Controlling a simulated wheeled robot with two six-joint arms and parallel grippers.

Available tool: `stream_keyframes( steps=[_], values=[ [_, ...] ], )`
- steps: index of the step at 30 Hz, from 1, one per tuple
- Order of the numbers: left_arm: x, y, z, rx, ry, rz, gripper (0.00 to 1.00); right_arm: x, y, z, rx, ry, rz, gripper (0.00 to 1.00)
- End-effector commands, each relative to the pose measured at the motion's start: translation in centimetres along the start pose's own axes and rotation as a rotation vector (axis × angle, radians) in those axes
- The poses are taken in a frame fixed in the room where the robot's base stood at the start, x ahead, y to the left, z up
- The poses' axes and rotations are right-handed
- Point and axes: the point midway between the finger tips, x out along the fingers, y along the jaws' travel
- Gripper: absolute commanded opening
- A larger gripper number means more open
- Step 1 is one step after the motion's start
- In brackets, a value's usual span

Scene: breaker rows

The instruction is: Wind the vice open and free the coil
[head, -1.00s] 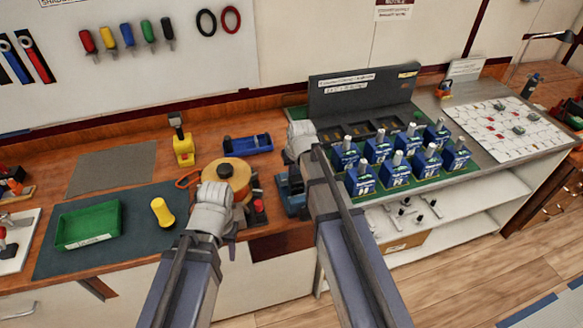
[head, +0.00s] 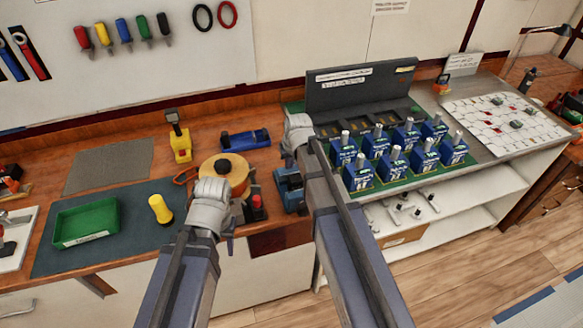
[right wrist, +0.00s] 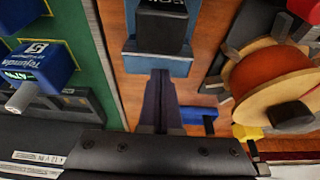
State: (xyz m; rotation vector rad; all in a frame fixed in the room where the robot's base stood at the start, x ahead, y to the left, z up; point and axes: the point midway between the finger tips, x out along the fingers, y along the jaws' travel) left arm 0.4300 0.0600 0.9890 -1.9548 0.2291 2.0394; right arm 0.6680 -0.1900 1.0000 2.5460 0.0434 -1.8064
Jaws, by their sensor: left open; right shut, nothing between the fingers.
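The coil (head: 238,169), a tan and orange spool with a dark centre, sits on the wooden bench; it also shows in the right wrist view (right wrist: 265,85). Beside it is a dark fitting with a red knob (head: 257,202). A blue block with a dark top (head: 289,188) stands right of it; I cannot tell which of these is the vice. My left gripper (head: 228,222) is open at the coil's near side, its fingers partly hidden. My right gripper is shut and empty; its fingertips (right wrist: 160,78) are close to the blue block in the right wrist view, contact unclear.
Blue breakers (head: 396,168) stand in rows on a green board at right. A yellow device (head: 180,146) and a blue holder (head: 245,140) are behind the coil. A green tray (head: 85,240) and a yellow cylinder (head: 160,209) lie on the dark mat (head: 140,245) at left.

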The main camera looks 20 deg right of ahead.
Motion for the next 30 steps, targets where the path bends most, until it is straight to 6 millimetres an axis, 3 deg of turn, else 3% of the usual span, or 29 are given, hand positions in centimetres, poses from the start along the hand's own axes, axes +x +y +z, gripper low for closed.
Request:
stream_keyframes(
  steps=[2, 6, 18, 30],
  values=[
    [0.0, 0.0, 0.0, 0.0, 0.0, 0.0, 0.45, 0.6, 0.0, -1.7, 0.0, 0.0, 0.0, 0.0],
    [-2.8, -0.3, 0.2, 0.001, 0.0, 0.0, 0.45, -2.5, 0.0, -1.4, 0.0, 0.0, 0.0, 0.0],
    [-8.7, -0.8, 0.5, -0.005, 0.0, 0.001, 0.45, -8.8, 0.0, -1.3, 0.0, 0.0, 0.0, 0.0],
    [-9.4, -0.9, 0.6, -0.008, 0.0, 0.002, 0.45, -9.6, 0.0, -1.2, 0.0, 0.0, 0.0, 0.0]
  ],
)
